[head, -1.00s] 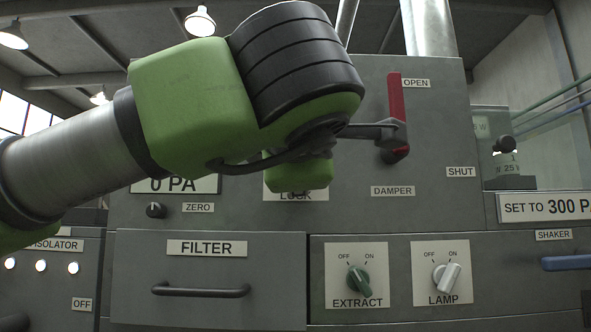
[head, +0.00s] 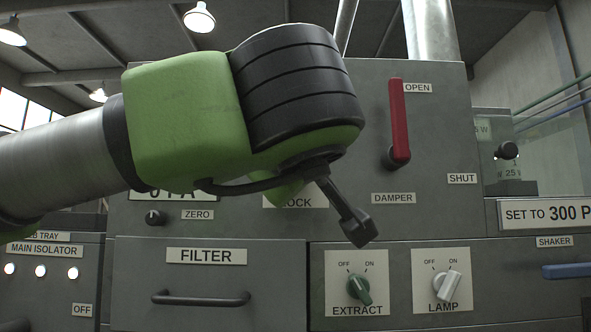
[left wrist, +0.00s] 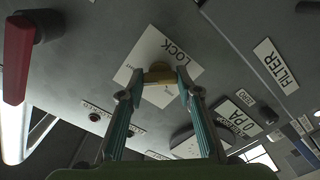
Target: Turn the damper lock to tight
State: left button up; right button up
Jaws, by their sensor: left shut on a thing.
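The damper lock is a small brass-coloured knob (left wrist: 160,75) on a white LOCK plate (left wrist: 164,50) in the left wrist view. My left gripper (left wrist: 161,80) is shut on this knob, with one teal finger on each side. Small lettering on the plate is too blurred to read. In the head view my green and black left wrist hides the knob and the fingers; only part of the LOCK plate (head: 301,202) shows below it. The red damper lever (head: 399,125) stands upright beside the OPEN label. My right gripper is not in view.
Below are the FILTER drawer handle (head: 201,298), the green EXTRACT knob (head: 359,289) and the white LAMP knob (head: 445,285). A small ZERO knob (head: 156,217) is at left. A blue shaker handle (head: 567,271) is at right.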

pick_arm(q)
jog(key=shift+f+m+p, duration=0.15)
jog(key=shift+m+p, duration=0.15)
jog(key=shift+m, duration=0.8)
jog(key=o, duration=1.1)
jog(key=shift+o, duration=0.2)
jog(key=s, duration=1.2)
